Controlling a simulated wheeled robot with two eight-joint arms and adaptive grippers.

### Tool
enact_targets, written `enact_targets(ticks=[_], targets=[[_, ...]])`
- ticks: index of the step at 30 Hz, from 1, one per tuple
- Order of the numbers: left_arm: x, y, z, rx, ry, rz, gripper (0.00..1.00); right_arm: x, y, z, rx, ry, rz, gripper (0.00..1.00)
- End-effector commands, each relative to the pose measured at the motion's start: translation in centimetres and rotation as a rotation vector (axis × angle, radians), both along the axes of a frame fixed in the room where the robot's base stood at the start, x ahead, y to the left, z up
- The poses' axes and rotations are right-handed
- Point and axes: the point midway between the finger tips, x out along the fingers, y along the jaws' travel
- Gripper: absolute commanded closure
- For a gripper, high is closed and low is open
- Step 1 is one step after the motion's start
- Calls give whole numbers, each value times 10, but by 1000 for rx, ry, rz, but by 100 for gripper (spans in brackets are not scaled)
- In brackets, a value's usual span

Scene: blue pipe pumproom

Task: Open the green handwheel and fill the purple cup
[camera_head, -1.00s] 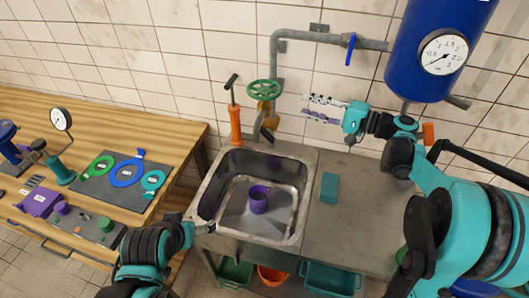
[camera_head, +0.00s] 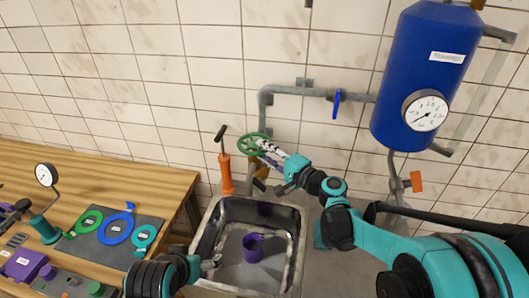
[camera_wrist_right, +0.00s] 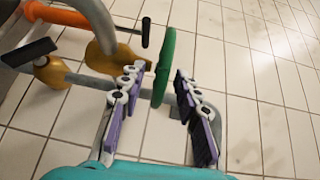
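The green handwheel (camera_head: 248,143) sits on a brass valve above the sink's back edge. My right gripper (camera_head: 266,150) is at the wheel's right side. In the right wrist view its two fingers (camera_wrist_right: 160,92) are apart, with the green wheel's rim (camera_wrist_right: 166,62) between them, and a gap shows beside the rim. The purple cup (camera_head: 253,243) stands in the metal sink. My left gripper (camera_head: 211,266) is at the sink's left front edge, apart from the cup; its fingers are too small to read.
The steel sink (camera_head: 298,240) lies under the grey pipe. An orange hand pump (camera_head: 225,172) stands left of the wheel. A blue lever (camera_head: 337,104) and a blue tank (camera_head: 420,75) are at the right. A wooden bench (camera_head: 110,165) with parts is at the left.

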Motion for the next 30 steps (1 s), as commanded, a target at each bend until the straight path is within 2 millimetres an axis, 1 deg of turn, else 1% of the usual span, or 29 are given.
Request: enact_targets(ticks=[3, 9, 10, 11, 12, 13, 22, 30], targets=[[0, 0, 0, 0, 0, 0, 13, 3, 3, 0, 0, 0, 0, 68], [0, 0, 0, 0, 0, 0, 13, 3, 3, 0, 0, 0, 0, 68], [0, 0, 0, 0, 0, 0, 13, 3, 3, 0, 0, 0, 0, 73], [0, 0, 0, 0, 0, 0, 13, 3, 3, 0, 0, 0, 0, 81], [0, 0, 0, 0, 0, 0, 13, 3, 3, 0, 0, 0, 0, 91], [0, 0, 0, 0, 0, 0, 13, 3, 3, 0, 0, 0, 0, 99], [0, 0, -1, 0, 0, 0, 13, 6, 1, 0, 1, 1, 25, 100], [0, 0, -6, 0, 0, 0, 13, 13, -5, 0, 3, 0, 204, 100]])
